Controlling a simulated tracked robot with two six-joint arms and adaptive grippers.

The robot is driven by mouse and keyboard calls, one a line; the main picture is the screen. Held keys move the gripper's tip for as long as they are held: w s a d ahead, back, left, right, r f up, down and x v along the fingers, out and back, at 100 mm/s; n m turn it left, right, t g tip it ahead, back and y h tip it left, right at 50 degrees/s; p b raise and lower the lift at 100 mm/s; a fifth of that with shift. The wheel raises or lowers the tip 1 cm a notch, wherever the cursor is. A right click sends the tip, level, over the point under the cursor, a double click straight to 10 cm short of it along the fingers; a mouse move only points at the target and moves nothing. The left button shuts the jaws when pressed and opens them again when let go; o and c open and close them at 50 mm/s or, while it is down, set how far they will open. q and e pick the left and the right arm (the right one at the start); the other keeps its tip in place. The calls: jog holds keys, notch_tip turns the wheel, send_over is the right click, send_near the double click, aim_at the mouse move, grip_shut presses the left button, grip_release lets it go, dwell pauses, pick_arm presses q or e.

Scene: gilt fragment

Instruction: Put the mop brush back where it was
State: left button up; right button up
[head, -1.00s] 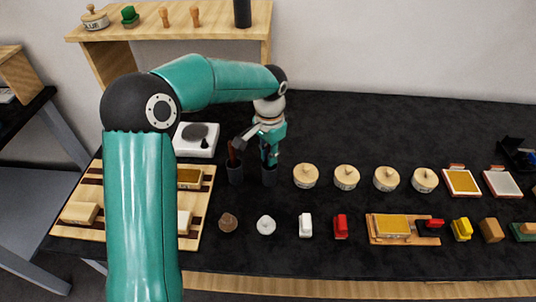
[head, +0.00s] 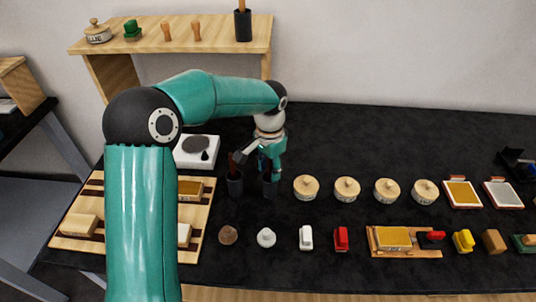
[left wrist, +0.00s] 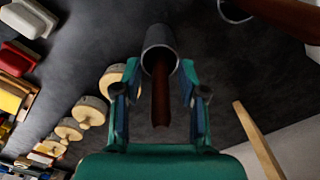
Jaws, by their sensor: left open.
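My left gripper (head: 270,160) is over the right one of two dark cups on the black table. In the left wrist view the gripper (left wrist: 161,75) is open, its fingers apart on either side of a dark red-brown handle (left wrist: 161,98). I take this to be the mop brush; it stands in the dark cup (left wrist: 158,38), and its lower end is hidden inside. The same cup (head: 269,188) shows in the head view, partly covered by the fingers. The left cup (head: 235,187) holds another red-brown handle (left wrist: 285,12). My right gripper is not in view.
Round wooden-lidded pots (head: 306,188) stand in a row right of the cups. A white device (head: 197,150) lies behind them on the left, and a slatted wooden board (head: 200,218) in front. A shelf (head: 215,36) bears a dark cup with a handle (head: 243,25).

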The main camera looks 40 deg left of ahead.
pick_arm(q)
notch_tip(320, 180, up, 12)
jog(key=shift+f, duration=0.1)
dwell(0.7)
